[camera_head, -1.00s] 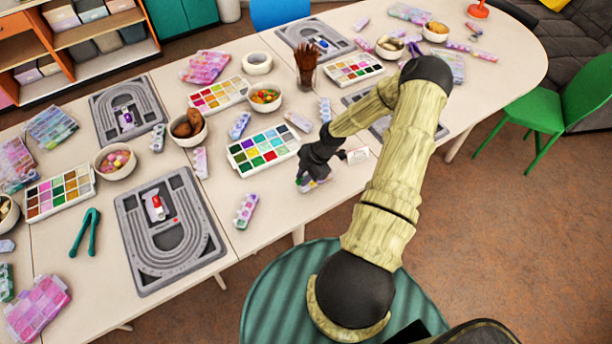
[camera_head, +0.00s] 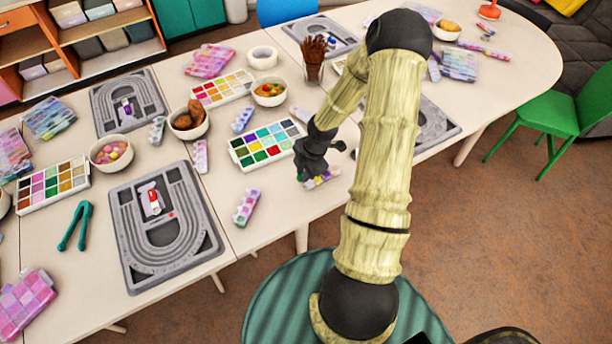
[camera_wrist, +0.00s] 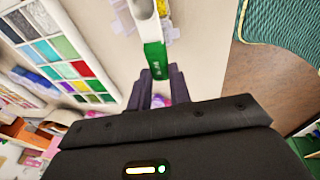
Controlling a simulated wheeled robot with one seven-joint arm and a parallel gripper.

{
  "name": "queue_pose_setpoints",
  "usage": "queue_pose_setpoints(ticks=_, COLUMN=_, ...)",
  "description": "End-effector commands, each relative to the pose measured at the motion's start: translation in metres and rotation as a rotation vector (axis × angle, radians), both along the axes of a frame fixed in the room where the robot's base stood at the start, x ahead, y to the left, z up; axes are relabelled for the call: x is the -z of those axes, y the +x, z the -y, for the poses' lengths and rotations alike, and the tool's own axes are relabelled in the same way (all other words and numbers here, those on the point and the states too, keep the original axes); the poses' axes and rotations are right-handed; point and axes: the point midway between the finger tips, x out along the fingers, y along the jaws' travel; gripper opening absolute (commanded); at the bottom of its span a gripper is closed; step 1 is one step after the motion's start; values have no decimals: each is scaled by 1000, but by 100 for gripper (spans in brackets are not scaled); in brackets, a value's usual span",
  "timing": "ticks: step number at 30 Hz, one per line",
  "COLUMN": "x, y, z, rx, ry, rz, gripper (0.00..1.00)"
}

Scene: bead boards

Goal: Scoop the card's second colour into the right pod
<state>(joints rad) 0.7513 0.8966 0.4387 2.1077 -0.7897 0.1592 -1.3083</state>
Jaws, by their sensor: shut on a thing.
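My gripper (camera_wrist: 156,88) is shut on a green and white tool (camera_wrist: 154,58), which looks like a scoop. In the wrist view its green part is between the fingers and its white part runs up out of the frame. In the head view my gripper (camera_head: 308,172) is just right of a white bead tray (camera_head: 240,155) with several coloured compartments; the tray also shows at left in the wrist view (camera_wrist: 92,62). A small purple and yellow case (camera_head: 322,179) is partly hidden under my gripper. I cannot make out the card or tell which case is the right pod.
A grey bead board (camera_head: 205,245) lies to the left, with a similar case (camera_head: 247,206) beside it. Bare table shows in front of the tray. A green chair (camera_head: 545,105) is at right.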

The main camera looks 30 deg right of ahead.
Motion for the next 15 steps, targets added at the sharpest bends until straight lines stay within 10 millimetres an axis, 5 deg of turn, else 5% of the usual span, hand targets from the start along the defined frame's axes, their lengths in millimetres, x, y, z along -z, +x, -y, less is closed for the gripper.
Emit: queue_pose_setpoints(ticks=15, x=-20, y=0, z=-9, rx=0, ry=-82, rz=4, gripper=0)
